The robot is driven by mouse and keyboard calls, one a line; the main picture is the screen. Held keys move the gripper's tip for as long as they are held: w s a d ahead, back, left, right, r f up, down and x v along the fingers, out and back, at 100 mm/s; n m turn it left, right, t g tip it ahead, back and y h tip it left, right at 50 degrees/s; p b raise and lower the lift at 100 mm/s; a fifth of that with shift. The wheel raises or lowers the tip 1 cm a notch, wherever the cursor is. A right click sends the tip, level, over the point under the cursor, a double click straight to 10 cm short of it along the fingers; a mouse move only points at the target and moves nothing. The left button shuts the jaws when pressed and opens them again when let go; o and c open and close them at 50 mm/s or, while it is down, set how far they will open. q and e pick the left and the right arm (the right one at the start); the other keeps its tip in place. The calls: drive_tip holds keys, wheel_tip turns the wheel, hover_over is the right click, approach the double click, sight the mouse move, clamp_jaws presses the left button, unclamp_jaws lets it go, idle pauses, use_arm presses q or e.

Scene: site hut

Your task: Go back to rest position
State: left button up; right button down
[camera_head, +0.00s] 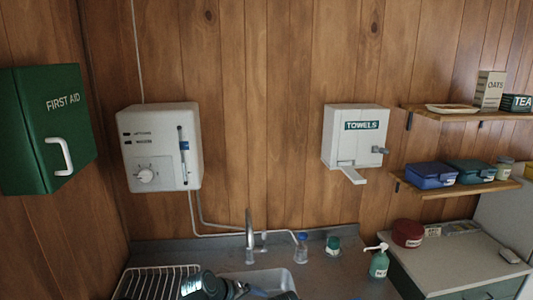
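The task names no object. At the bottom edge of the head view, dark rounded parts show in front of the sink, and they look like pieces of my own arm. They are cut off by the frame. I see no gripper fingers, so I cannot see what either gripper holds.
A sink (270,279) with a tap (249,232) and a wire dish rack (150,284) lie below. A soap pump bottle (379,263) stands right of the sink. A water heater (160,147), a first aid cabinet (45,130) and a towel dispenser (352,137) hang on the wall.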

use_arm(q)
drive_tip(key=s+f+m+g+y+b, duration=0.2)
drive_tip(key=s+f+m+g+y, duration=0.1)
drive_tip(key=s+f, duration=0.3)
drive_tip(key=s+a+f+m+g+y+b, duration=0.1)
drive_tip(key=s+f+m+g+y+b, duration=0.1)
drive_tip(key=s, duration=0.8)
drive_tip(key=shift+f+m+g+y+b, duration=0.45)
drive_tip(key=shift+f+m+y, duration=0.9)
drive_tip(key=shift+f, duration=0.55)
use_arm(e)
wheel_tip(320, 180, down, 6)
drive_tip(key=shift+f, duration=0.2)
use_arm(q)
drive_tip(key=shift+a, duration=0.1)
